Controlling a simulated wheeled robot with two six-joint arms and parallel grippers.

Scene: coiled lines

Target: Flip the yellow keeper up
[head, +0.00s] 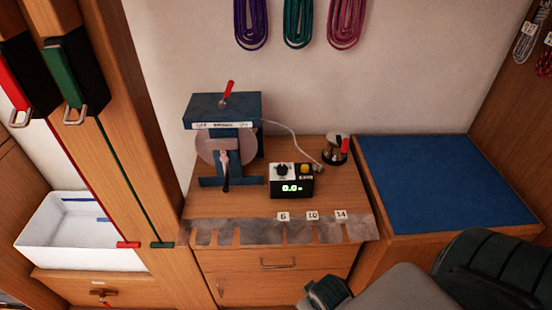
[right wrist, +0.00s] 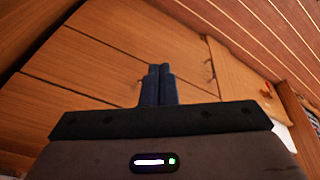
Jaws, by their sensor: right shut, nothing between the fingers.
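The only yellow thing I see is a small yellow piece (head: 305,168) on top of the black-and-white counter box (head: 291,184) on the wooden bench. It is too small to tell whether it is the keeper or how it is turned. My right gripper shows in the right wrist view (right wrist: 159,68) with its two dark fingers together and nothing between them. It points toward wooden panel fronts. In the head view my right arm comes in at the lower right, below and in front of the bench, apart from the yellow piece. My left gripper is not in view.
A blue winder (head: 222,110) with a red handle stands behind left of the counter box. A metal cylinder (head: 333,152) with a red part stands to its right. A notched metal strip (head: 260,231) lines the bench front. A blue mat (head: 430,180) lies clear at right.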

